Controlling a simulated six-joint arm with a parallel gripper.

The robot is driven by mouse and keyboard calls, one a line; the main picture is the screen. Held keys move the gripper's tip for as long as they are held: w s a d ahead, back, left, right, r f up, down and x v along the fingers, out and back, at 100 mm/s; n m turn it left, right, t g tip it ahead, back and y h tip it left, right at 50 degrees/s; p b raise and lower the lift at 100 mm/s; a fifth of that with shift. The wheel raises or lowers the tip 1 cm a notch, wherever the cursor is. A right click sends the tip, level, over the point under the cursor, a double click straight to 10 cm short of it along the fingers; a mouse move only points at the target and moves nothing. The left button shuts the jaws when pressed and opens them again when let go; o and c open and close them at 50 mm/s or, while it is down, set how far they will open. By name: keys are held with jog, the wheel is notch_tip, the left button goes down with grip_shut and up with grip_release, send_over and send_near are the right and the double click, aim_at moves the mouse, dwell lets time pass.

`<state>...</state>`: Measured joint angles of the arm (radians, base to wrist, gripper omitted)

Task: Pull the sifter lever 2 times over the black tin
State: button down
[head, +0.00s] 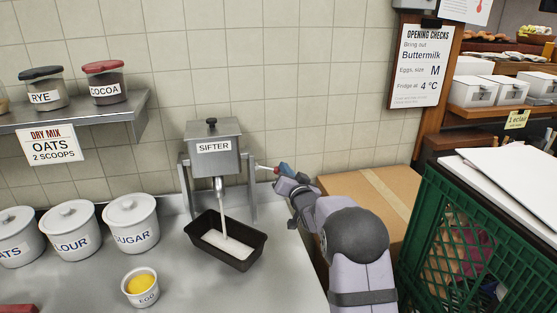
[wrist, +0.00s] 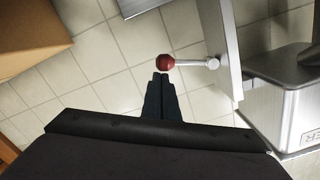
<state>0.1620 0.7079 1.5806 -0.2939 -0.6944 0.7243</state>
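The grey sifter (head: 213,147) stands on the counter against the tiled wall, labelled SIFTER. Its lever (head: 264,168) sticks out to the right; the wrist view shows its red knob (wrist: 166,61). A pale stream (head: 222,205) falls from the spout into the black tin (head: 204,238), which stands below and holds a white layer. My gripper (head: 284,169) is at the lever's outer end. In the wrist view its dark fingers (wrist: 160,77) are together, with the tips right by the knob. I cannot tell whether they touch it.
An egg cup (head: 140,287) stands in front of the tin. Lidded white canisters (head: 131,224) stand at left, under a shelf (head: 75,118) with jars. A cardboard box (head: 385,190) and a green crate (head: 455,235) are at right, beyond the counter's edge.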

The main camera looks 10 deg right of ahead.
jog(key=shift+f, duration=0.45)
dwell(0.3)
notch_tip(320, 180, up, 4)
jog(key=d+p, duration=0.2)
jog(key=p, duration=0.1)
jog(key=s+b, duration=0.4)
jog(key=s, duration=0.6)
jog(key=shift+s+d+b, duration=0.2)
jog(key=shift+s+b, duration=0.1)
jog(key=shift+s, duration=0.1)
jog(key=shift+r, duration=0.2)
jog(key=a+r+n+y+p, duration=0.1)
jog(key=a+r+y+p, duration=0.1)
jog(key=a+r+p, duration=0.65)
jog(key=shift+d+f+n+h+b, duration=0.3)
jog(key=shift+d+n+h, duration=0.2)
jog(key=shift+n, duration=0.6)
jog(key=shift+d+f+n+h+b, duration=0.3)
jog(key=shift+d+n+h, duration=0.2)
jog(key=shift+n, duration=0.6)
jog(key=shift+d+f+n+h+b, duration=0.3)
jog(key=shift+d+n+h, duration=0.15)
jog(key=shift+n, duration=0.65)
